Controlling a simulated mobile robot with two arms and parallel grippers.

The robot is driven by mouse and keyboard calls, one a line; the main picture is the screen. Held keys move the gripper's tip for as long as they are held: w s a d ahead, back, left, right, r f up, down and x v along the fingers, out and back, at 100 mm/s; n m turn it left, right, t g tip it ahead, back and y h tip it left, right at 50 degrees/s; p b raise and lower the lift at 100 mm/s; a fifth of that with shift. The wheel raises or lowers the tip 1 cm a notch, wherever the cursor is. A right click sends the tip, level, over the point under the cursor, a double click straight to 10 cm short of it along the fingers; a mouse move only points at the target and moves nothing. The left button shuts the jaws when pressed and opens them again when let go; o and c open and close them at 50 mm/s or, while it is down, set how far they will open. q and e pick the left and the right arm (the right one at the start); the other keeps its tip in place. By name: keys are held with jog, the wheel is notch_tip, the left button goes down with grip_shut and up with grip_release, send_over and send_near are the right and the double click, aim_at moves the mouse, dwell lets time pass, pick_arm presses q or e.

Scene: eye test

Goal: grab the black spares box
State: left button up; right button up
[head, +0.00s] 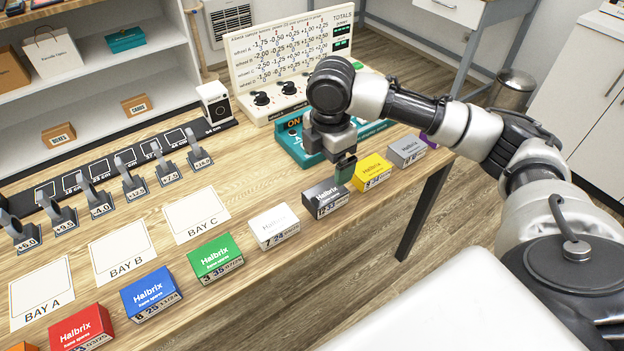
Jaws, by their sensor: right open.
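The black Halbrix spares box (322,193) sits on the wooden table near its front edge, between the white box and the yellow box. Its front label carries small print. My right gripper (344,171) points down at the black box's right back side, its fingertips overlapping that end of the box in the picture. It is open and holds nothing that I can see. I cannot tell whether the fingertips touch the box. My left gripper is not in view.
The white box (274,227) is left of the black one; the yellow box (372,173) and grey box (406,151) are right. Green (213,257), blue (150,293) and red (80,328) boxes continue the row leftward. A teal device (293,146) stands behind my gripper.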

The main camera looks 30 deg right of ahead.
aim_at(327, 191)
jog(key=shift+w+f, duration=0.5)
jog(key=shift+f, duration=0.35)
jog(key=f, duration=0.3)
jog(key=shift+s+d+f+b, duration=0.1)
jog(key=shift+s+f+b, duration=0.25)
jog(key=shift+f+b, duration=0.05)
notch_tip(327, 191, down, 5)
jog(key=shift+s+d+f+b, duration=0.1)
jog(key=shift+b, duration=0.25)
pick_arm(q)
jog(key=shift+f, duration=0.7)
pick_arm(e)
jog(key=c, duration=1)
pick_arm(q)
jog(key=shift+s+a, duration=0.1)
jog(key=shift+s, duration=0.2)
pick_arm(e)
jog(key=shift+c, duration=0.2)
jog(key=shift+r, duration=0.2)
